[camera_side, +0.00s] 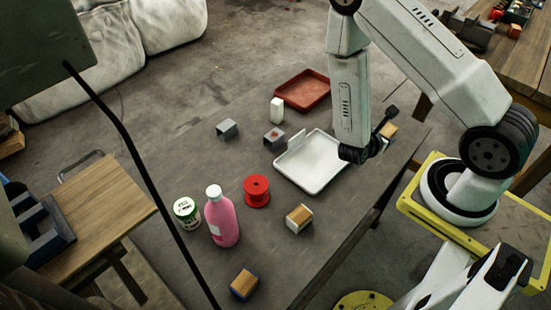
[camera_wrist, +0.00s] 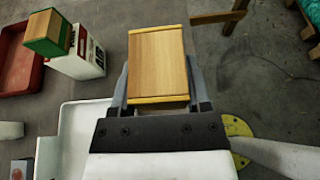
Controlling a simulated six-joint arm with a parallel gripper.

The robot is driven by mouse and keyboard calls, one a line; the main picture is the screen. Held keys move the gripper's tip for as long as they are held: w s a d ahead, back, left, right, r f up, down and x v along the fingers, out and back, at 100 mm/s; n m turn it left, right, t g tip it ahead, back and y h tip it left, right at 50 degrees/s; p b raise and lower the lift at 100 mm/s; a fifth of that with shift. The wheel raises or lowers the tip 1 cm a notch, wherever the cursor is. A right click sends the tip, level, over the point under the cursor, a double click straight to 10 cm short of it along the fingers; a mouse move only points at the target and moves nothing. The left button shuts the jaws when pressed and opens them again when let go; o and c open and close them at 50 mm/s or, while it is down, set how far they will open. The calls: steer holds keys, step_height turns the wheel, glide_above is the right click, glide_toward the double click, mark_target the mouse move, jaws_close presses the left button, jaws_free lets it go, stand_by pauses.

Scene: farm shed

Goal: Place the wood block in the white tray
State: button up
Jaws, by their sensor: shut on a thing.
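My gripper (camera_wrist: 158,88) is shut on a wood block (camera_wrist: 158,62) with yellow end edges. In the side view, my gripper (camera_side: 384,128) is at the right of the table, and the held block (camera_side: 389,131) shows partly behind it. The white tray (camera_side: 290,177) lies on the table just left of my gripper, with its inside looking empty. It also shows at the lower left of the wrist view (camera_wrist: 72,125), partly hidden by my gripper. The gap between the held block and the table is hard to judge.
A red tray (camera_side: 303,88) stands behind the white tray. A pink bottle (camera_side: 221,222), a red spool (camera_side: 257,190), a can (camera_side: 186,212), grey blocks (camera_side: 227,128) and two other wood-topped blocks (camera_side: 299,218) (camera_side: 244,284) stand on the table. The front middle is partly clear.

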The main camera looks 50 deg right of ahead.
steer(key=w+a, duration=0.1)
steer(key=a, duration=1)
steer(key=shift+w+a+n+t, duration=0.25)
steer(key=shift+a+n+t, duration=0.05)
steer(key=shift+a+t, duration=0.1)
steer(key=shift+d+f, duration=0.1)
glide_above(314, 163)
steer(key=s, duration=0.1)
step_height(314, 163, down, 8)
steer(key=shift+s+f, duration=0.1)
steer(key=shift+s, duration=0.05)
steer(key=shift+w+f, duration=0.5)
steer(key=shift+f, duration=0.1)
steer(key=shift+w+f, duration=0.25)
steer(key=shift+f, duration=1.5)
